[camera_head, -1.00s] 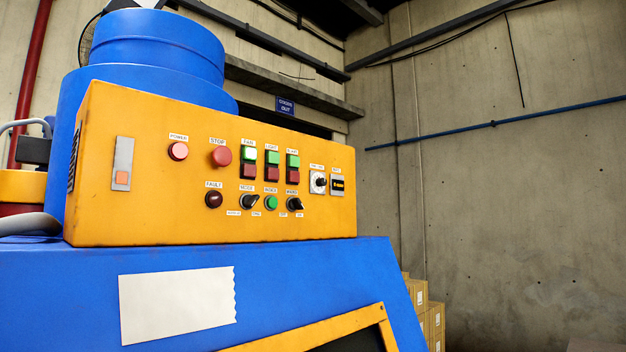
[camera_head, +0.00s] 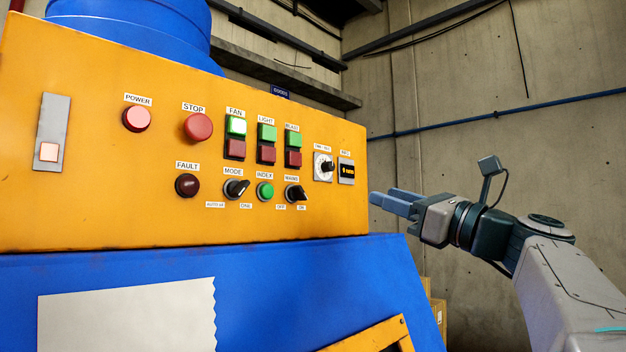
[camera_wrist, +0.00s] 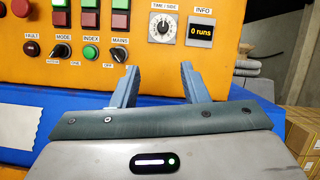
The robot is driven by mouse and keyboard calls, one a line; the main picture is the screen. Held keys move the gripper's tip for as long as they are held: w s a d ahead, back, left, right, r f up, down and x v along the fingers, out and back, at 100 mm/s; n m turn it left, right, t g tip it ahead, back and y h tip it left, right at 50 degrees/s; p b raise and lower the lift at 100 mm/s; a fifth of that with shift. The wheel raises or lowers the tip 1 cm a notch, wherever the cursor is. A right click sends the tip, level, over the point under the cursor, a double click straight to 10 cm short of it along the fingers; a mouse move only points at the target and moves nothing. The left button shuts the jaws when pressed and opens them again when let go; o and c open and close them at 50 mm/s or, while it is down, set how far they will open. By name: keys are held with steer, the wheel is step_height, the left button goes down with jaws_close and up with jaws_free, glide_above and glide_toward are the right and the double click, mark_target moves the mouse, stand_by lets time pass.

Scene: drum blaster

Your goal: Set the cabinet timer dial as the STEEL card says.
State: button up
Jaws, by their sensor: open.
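The timer dial (camera_head: 326,166) is a black knob on a white round plate at the right end of the yellow control panel (camera_head: 90,215). In the wrist view the dial (camera_wrist: 165,28) carries a label reading like "TIME / SIDE"; its exact setting is too small to read. My gripper (camera_head: 376,201) is right of the panel's right edge, apart from it and lower than the dial. In the wrist view my gripper (camera_wrist: 160,82) has its two blue fingers spread, with nothing between them, below the dial. No card marked STEEL is readable in view.
The info display (camera_wrist: 201,33) beside the dial reads "0 runs". Buttons and a mains knob (camera_head: 295,194) are left of the dial. A blank pale sheet (camera_head: 130,318) is on the blue cabinet front (camera_head: 290,280). Cardboard boxes (camera_wrist: 298,135) stand at the right.

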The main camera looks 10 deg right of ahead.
mark_target(332, 166)
steer(key=p+x, duration=0.2)
steer(key=x, duration=0.2)
steer(key=r+p+x, duration=0.1)
steer(key=x, duration=0.3)
steer(key=r+p+x, duration=0.1)
steer(key=p+x, duration=0.1)
steer(key=x, duration=0.2)
steer(key=shift+d+r+p, duration=0.1)
steer(key=shift+d+p, duration=0.05)
steer(key=shift+p, duration=0.2)
steer(key=shift+w+a, duration=0.3)
steer(key=shift+w, duration=0.1)
jaws_close()
